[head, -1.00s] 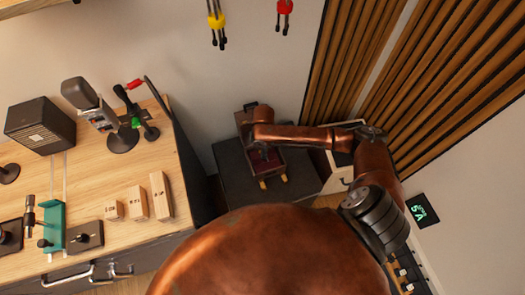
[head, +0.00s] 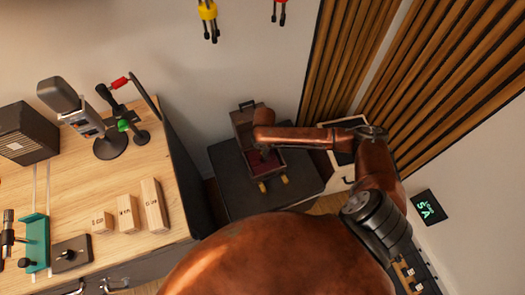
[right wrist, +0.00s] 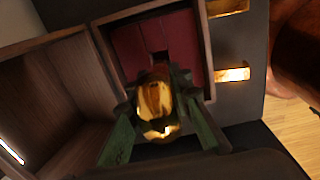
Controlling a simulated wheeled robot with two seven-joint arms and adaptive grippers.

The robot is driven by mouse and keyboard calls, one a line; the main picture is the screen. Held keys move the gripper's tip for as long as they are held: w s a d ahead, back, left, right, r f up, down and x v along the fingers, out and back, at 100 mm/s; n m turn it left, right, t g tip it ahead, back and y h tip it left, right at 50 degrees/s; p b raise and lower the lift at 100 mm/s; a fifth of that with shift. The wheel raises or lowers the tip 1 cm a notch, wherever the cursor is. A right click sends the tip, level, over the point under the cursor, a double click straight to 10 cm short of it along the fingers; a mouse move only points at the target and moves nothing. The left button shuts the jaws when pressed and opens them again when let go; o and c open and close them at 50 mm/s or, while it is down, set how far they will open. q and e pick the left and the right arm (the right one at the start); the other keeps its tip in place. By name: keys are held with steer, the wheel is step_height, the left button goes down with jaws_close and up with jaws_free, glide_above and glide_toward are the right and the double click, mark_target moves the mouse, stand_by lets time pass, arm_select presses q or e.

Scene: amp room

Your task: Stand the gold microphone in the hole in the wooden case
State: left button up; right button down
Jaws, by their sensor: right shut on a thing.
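The wooden case (head: 241,123) stands open on a dark box, with a dark red lining. In the right wrist view its wooden wall (right wrist: 205,45) frames the red lining (right wrist: 181,38), which has a small dark hole (right wrist: 158,57). My right gripper (right wrist: 156,98) is shut on the gold microphone (right wrist: 153,102), just in front of the hole in that view. The microphone's far end is hidden, so I cannot tell whether it is in the hole. In the head view my right arm covers the gripper and microphone. My left gripper is not in view.
The dark box (head: 220,163) under the case has bare top around it. A wooden desk (head: 95,190) at left holds wooden blocks (head: 153,205), a grey microphone on a stand (head: 68,105) and a dark speaker (head: 28,132). Wood slats (head: 350,50) line the wall behind.

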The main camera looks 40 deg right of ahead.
steer(key=shift+f, duration=0.4)
steer(key=shift+f+b, duration=0.85)
steer(key=shift+f, duration=1.55)
steer(key=c, duration=1.7)
jaws_free()
steer(key=shift+o, duration=0.2)
step_height(320, 180, up, 12)
steer(key=shift+r, duration=0.1)
